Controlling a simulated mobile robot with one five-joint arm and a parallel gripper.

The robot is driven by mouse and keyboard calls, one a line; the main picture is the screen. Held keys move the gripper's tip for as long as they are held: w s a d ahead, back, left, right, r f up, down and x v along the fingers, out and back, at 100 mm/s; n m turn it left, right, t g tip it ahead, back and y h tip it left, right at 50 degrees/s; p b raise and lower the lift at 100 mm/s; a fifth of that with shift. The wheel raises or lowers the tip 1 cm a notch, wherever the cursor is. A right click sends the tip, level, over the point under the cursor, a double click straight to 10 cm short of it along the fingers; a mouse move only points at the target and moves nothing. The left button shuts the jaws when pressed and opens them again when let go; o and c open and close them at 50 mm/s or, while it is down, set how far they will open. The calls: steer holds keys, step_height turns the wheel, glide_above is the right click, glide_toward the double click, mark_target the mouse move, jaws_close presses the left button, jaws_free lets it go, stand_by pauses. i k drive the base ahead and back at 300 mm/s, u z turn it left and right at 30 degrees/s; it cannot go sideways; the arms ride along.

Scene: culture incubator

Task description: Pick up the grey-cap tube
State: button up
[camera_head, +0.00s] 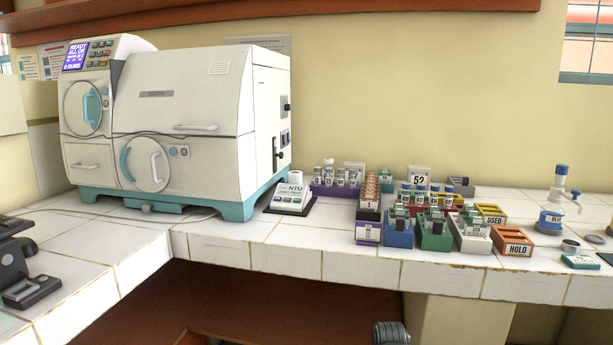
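I cannot pick out a grey-cap tube for certain at this size. Several small tubes or vials (340,178) stand in a purple rack (322,190) at the back of the bench, and their cap colours are hard to tell. Several blue-capped vials (421,187) stand in a rack to the right. Small racks with green-looking tops stand in front: a blue one (398,240), a green one (436,242) and a white one (474,244). My gripper's fingers are not in view.
A white incubator-like machine (180,120) fills the back left. An NTU sign (291,198) stands beside it. An orange HOLD bin (512,248), a yellow USED bin (492,220) and a blue-topped bottle (553,215) are right. A dark ribbed cylinder (391,333) shows below the bench edge.

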mark_target(317, 170)
steer(key=u, duration=0.5)
steer(key=i, duration=0.95)
steer(key=u, duration=0.7)
steer(key=k, duration=0.75)
steer(key=u, duration=0.25)
steer(key=i, duration=0.75)
